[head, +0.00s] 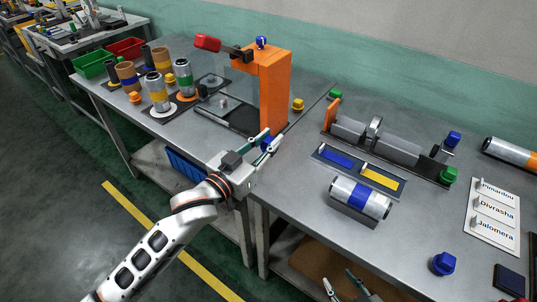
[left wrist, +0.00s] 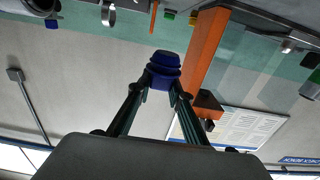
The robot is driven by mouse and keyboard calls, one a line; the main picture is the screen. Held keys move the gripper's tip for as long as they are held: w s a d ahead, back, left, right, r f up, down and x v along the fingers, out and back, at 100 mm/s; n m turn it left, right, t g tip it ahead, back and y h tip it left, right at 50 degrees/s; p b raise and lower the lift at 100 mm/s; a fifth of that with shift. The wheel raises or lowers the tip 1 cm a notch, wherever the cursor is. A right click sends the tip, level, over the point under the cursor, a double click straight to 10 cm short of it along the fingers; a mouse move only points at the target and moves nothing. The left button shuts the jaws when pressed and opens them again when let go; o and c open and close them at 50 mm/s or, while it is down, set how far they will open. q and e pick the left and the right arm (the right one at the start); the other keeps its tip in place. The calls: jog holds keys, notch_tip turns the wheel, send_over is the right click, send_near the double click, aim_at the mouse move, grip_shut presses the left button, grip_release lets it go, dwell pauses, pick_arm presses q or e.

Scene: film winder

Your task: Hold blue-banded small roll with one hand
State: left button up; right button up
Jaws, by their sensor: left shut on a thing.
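A silver roll with a blue band (head: 345,190) lies in a dark cradle on the right table. A smaller brown roll with a blue band (head: 128,83) stands upright on the left table. My left gripper (head: 267,146) is beside the orange post at the table's front edge, away from both rolls. It is shut on a small blue knob-like piece (left wrist: 164,68), seen between its fingertips in the left wrist view. My right gripper (head: 338,277) shows only its fingertips at the bottom edge; they are apart, with nothing visible between them.
The orange post (head: 274,88) of a press stands just behind my left gripper. A grey winder (head: 390,148) and a plate with blue and yellow strips (head: 358,170) lie behind the silver roll. A loose blue knob (head: 443,263) and label card (head: 492,212) are at right.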

aim_at(268, 140)
pick_arm(q)
notch_tip(268, 140, up, 10)
jog(key=shift+f+p, duration=0.2)
jog(key=shift+p, duration=0.65)
jog(key=shift+r, duration=0.6)
pick_arm(e)
jog(key=r, duration=0.3)
jog(key=shift+w, duration=0.25)
jog(key=shift+f, duration=0.2)
